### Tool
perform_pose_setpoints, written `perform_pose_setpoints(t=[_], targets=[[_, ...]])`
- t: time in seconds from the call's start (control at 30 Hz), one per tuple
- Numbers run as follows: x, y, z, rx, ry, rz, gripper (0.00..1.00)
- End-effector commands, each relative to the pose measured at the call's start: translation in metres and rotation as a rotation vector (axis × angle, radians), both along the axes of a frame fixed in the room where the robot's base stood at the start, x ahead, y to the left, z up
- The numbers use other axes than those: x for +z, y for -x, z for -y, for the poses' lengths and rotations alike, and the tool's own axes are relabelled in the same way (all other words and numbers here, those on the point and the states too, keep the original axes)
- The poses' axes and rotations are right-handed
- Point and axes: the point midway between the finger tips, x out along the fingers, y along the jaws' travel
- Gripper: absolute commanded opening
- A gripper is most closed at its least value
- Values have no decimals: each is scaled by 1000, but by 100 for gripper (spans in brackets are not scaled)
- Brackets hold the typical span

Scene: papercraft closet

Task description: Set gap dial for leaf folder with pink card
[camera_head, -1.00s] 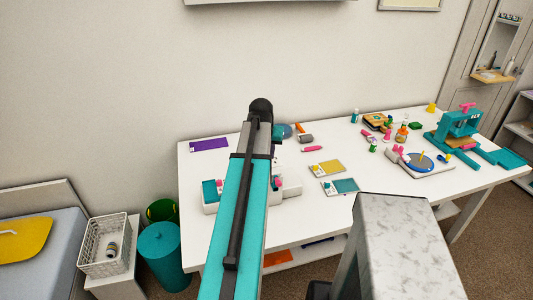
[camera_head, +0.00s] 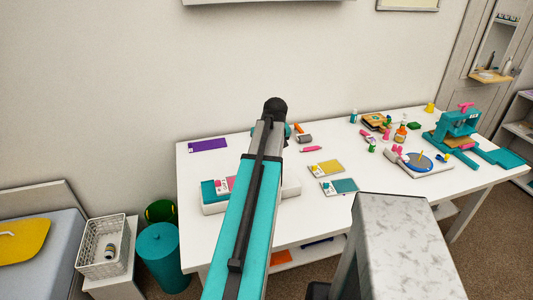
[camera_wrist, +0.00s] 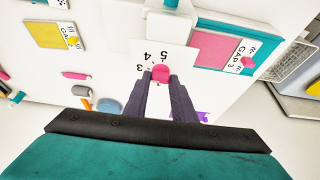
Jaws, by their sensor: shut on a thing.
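In the wrist view, my gripper (camera_wrist: 160,82) is shut on a small pink dial knob (camera_wrist: 161,70). The knob is on a white dial plate (camera_wrist: 182,58) with the figures 3, 4 and 5 visible beside it. The pointer's exact setting is hidden by the fingers. The pink card (camera_wrist: 213,46) lies in a teal bed next to the plate, with a white label reading GAP 3 (camera_wrist: 239,52). In the head view, the leaf folder's white base (camera_head: 214,209) shows left of my arm, which hides the dial and gripper.
A yellow card (camera_head: 326,167) and a teal card (camera_head: 346,185) lie on the white table (camera_head: 300,225), right of the folder. A purple sheet (camera_head: 208,144) lies at the back left. Bottles and a teal press (camera_head: 458,130) stand at the right.

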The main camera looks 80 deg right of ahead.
Motion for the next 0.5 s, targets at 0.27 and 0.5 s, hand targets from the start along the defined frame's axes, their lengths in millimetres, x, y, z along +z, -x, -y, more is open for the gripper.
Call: perform_pose_setpoints(t=[0.27,0.5], targets=[[0,1,0,-2,1,-2,1],[0,0,0,-2,1,-1,42]])
